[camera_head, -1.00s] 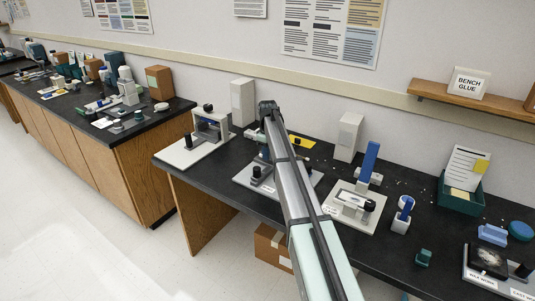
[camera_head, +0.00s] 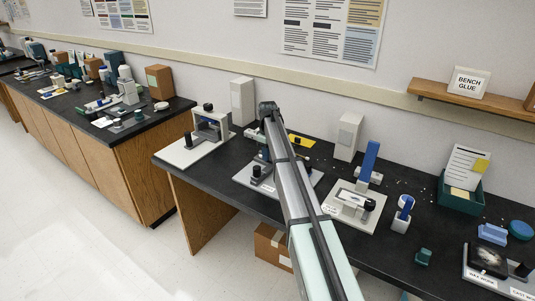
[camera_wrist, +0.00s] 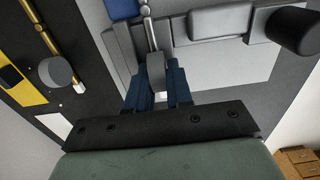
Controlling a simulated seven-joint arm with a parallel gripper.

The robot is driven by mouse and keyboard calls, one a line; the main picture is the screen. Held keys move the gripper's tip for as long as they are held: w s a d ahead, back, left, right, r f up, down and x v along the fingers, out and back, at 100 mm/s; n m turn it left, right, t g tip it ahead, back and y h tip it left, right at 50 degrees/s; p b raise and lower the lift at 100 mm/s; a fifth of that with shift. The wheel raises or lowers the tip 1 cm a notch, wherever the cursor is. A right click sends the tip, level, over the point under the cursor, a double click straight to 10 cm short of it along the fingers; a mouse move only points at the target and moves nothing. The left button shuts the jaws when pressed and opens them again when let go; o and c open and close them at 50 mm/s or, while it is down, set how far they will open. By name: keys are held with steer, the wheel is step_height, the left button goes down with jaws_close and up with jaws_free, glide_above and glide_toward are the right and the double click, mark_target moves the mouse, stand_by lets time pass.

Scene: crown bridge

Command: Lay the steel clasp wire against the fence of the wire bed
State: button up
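In the wrist view my gripper (camera_wrist: 158,85) has its two blue fingers either side of a grey grip piece. A thin silver rod, which looks like the steel clasp wire (camera_wrist: 150,30), runs up from that piece. The wire lies over or on the light grey bed plate (camera_wrist: 205,70), beside raised grey strips (camera_wrist: 122,48) that may be the fence. Whether it touches them I cannot tell. In the head view the wire bed (camera_head: 244,181) stands on the bench, partly behind my arm.
A black knob (camera_wrist: 292,30) and a light block (camera_wrist: 220,22) rise from the plate. A brass rod with a grey disc (camera_wrist: 55,70) lies left, beside a yellow pad (camera_wrist: 20,75). A blue-armed fixture (camera_head: 370,160) stands right and a grey frame (camera_head: 210,122) left.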

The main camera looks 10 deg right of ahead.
steer(key=o, duration=0.4)
steer(key=shift+o, duration=0.4)
steer(key=shift+d, duration=0.1)
steer(key=shift+w+r, duration=0.15)
steer(key=shift+r, duration=0.05)
step_height(320, 180, up, 14)
steer(key=shift+s+a+f, duration=0.2)
steer(key=shift+s+f, duration=0.05)
